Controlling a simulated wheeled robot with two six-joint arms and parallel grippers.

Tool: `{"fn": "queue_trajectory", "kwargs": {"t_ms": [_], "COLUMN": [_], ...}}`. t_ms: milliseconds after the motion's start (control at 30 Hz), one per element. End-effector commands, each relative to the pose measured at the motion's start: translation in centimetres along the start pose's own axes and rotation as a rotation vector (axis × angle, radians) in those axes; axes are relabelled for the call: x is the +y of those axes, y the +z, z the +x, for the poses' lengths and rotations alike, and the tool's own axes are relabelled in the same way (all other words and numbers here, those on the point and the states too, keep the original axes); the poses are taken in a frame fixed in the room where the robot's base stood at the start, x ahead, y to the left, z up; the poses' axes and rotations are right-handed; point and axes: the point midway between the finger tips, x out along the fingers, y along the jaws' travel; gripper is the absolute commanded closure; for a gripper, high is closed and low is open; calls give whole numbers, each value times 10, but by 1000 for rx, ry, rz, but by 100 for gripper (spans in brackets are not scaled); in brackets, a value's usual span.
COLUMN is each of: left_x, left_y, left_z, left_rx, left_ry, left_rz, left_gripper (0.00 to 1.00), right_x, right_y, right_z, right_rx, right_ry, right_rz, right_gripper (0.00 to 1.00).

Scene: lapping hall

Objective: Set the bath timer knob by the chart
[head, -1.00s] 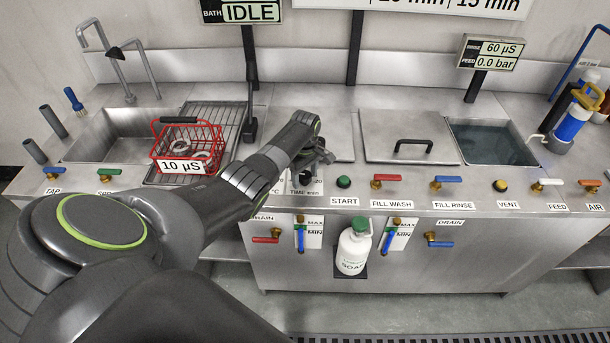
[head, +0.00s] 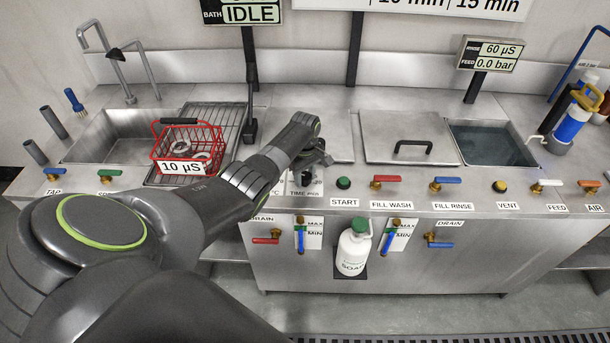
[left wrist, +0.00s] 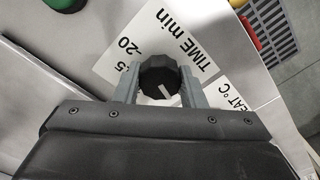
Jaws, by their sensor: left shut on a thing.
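The black timer knob (left wrist: 160,80) with a white pointer line sits on its white dial plate, marked TIME min (left wrist: 205,50), in the left wrist view. The figure 20 and a partly covered figure ending in 5 show beside it; other marks are hidden. My left gripper (left wrist: 158,88) is shut on the knob, one finger on each side. In the head view my left gripper (head: 312,168) covers the knob. The chart (head: 430,8) at the top is cut off; only its lower edge with 15 min and part of another time shows. My right gripper is out of view.
The green START button (head: 343,183) is just right of the dial. A red basket (head: 188,148) labelled 10 µS stands on the rack at left. The bath display (head: 240,12) reads IDLE. Several coloured valves line the front edge, with a soap bottle (head: 354,250) below.

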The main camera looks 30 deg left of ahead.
Motion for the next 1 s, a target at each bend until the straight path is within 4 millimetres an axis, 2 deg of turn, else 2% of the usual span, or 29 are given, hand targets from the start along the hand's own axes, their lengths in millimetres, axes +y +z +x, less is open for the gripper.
{"fn": "queue_trajectory", "kwargs": {"t_ms": [267,1000], "left_x": [0,0], "left_y": [0,0], "left_z": [-1,-1], "left_rx": [-2,-1], "left_ry": [-2,1], "left_rz": [208,912], "left_gripper": [86,86], "right_x": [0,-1], "right_y": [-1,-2], "right_z": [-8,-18], "right_rx": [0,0], "right_ry": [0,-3], "right_rz": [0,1], "right_gripper": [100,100]}}
